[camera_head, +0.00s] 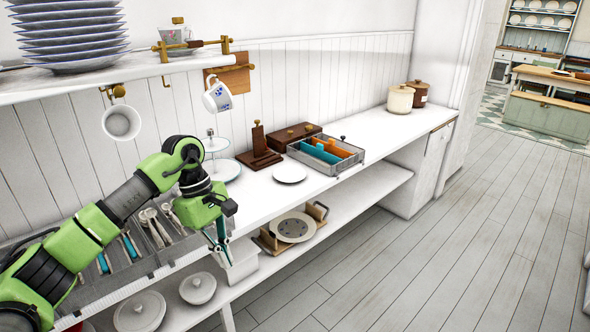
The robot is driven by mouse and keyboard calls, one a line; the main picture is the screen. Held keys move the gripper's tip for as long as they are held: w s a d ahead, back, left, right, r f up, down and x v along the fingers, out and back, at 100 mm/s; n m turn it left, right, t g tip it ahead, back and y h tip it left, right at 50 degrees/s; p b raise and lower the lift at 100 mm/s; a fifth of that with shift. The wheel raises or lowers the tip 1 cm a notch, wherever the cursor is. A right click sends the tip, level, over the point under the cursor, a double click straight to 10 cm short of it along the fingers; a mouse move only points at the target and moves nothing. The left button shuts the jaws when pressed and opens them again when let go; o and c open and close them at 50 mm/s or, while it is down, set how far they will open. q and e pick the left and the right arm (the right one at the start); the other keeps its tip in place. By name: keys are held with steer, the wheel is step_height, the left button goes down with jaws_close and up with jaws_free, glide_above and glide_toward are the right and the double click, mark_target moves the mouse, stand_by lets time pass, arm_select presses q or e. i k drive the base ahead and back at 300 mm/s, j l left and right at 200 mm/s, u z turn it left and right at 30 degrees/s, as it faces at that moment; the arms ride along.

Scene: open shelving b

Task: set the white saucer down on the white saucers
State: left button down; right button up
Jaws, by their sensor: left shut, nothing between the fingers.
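A white saucer or low stack of white saucers (290,172) lies flat on the white counter, in front of the dark wooden box; I cannot tell how many pieces it holds. My left gripper (222,247) points down at the counter's front edge, left of and nearer than these saucers and clear of them. Its fingers are shut with nothing between them. No saucer is in its grip. My right gripper is not in view.
A tiered stand (225,169) is behind my gripper. A cutlery tray (120,275) is at left, a wire organiser (345,162) right of the saucers. Below, a shelf holds a patterned plate (292,227) and white dishes (198,288). The counter is clear towards the canisters (400,99).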

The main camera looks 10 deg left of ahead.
mark_target(285, 173)
steer(key=i+j+z, duration=0.45)
steer(key=i, duration=0.15)
steer(key=i+j+z, duration=0.4)
steer(key=j, duration=0.25)
steer(key=i+j+u, duration=0.2)
steer(key=j, duration=0.25)
steer(key=i+j+u, duration=0.15)
steer(key=i+j, duration=0.25)
